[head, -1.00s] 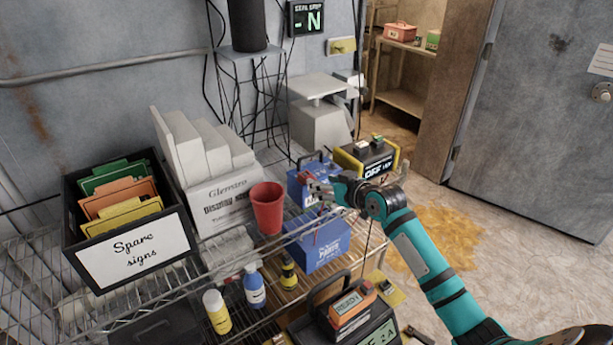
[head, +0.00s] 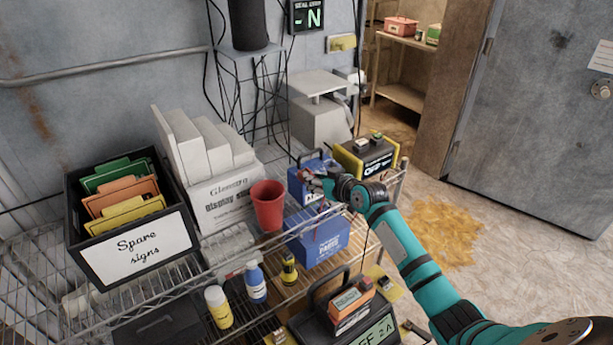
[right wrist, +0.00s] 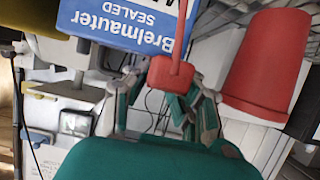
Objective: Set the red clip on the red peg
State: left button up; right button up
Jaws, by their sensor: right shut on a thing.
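The red clip (right wrist: 172,75), with a red handle or lead running up from it, sits between the fingertips of my right gripper (right wrist: 165,108) in the right wrist view. That gripper (head: 317,183) is shut on it, over the back blue battery box (head: 297,190) in the head view. The blue box's "Brelmauter sealed" face (right wrist: 120,22) is beyond the clip in the wrist view. A second blue box (head: 320,243) stands in front. I cannot make out the red peg; the gripper covers part of the back box. My left gripper is not in view.
A red cup (head: 268,207) stands left of the gripper and shows close by in the wrist view (right wrist: 265,65). A yellow-and-black unit (head: 366,157) is behind right. Bottles (head: 256,285) and an orange meter (head: 351,298) stand in front on the wire shelf.

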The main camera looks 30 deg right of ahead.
jog(key=shift+r, duration=0.1)
grip_shut()
jog(key=shift+r+b, duration=0.3)
jog(key=shift+r, duration=0.2)
notch_tip(320, 180, up, 2)
jog(key=shift+r+b, duration=0.1)
jog(key=shift+b, duration=0.45)
jog(key=d+v, duration=0.2)
jog(key=v, duration=0.6)
jog(key=d+f+v, duration=0.1)
jog(key=v, duration=0.7)
jog(key=shift+s+d+r, duration=0.15)
jog(key=shift+d, duration=0.3)
